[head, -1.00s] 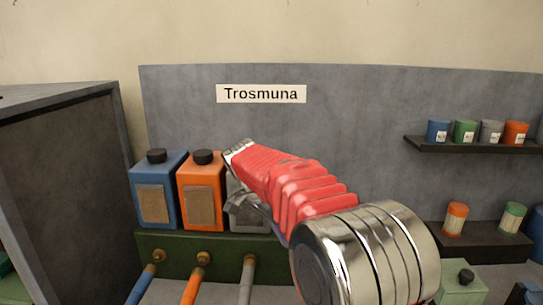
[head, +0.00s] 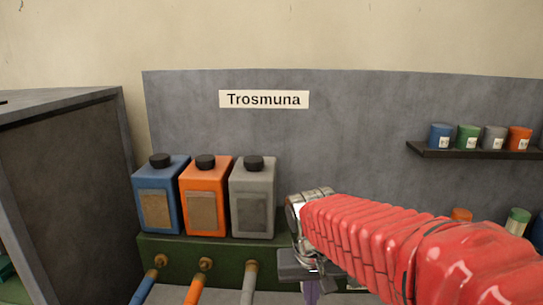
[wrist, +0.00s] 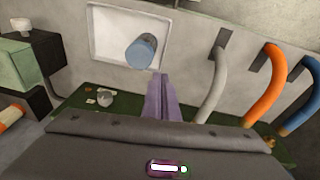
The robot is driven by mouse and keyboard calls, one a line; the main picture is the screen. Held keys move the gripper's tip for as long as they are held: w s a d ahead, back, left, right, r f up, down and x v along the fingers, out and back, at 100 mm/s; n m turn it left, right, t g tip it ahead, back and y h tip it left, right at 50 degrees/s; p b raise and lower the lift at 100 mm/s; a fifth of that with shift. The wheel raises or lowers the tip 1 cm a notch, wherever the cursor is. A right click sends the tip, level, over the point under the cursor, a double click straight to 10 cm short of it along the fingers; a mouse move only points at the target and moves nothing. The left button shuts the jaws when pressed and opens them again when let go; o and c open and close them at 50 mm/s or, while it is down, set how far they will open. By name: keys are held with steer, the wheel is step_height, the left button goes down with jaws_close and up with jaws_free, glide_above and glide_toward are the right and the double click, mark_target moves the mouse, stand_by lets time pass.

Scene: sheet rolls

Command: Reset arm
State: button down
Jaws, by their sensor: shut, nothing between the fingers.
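My gripper (wrist: 159,95) shows in the wrist view as purple fingers pressed together with nothing between them. In the head view a bit of its purple fingers (head: 311,291) hangs below my red-sleeved arm, right of the grey hose. The fingers point down. In the wrist view a blue cylinder (wrist: 141,52) lies in or on a pale square tray (wrist: 103,45), just beyond the fingertips and apart from them as far as I can tell.
Blue (head: 161,196), orange (head: 206,197) and grey (head: 253,198) canisters stand on a green ledge (head: 190,248) with hoses below. A shelf (head: 470,152) at right holds several small cans. A dark cabinet (head: 65,180) stands at left. A "Trosmuna" sign (head: 264,99) hangs on the panel.

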steer(key=s+d+r+t, duration=0.1)
steer(key=s+d+t, duration=0.1)
steer(key=s, duration=0.5)
steer(key=s+d+r+t, duration=0.1)
steer(key=s+d, duration=0.4)
steer(key=s, duration=0.2)
steer(key=shift+s+r+t+y, duration=0.35)
steer(key=shift+t+y, duration=0.05)
steer(key=c, duration=2.5)
jaws_free()
steer(key=shift+d, duration=0.15)
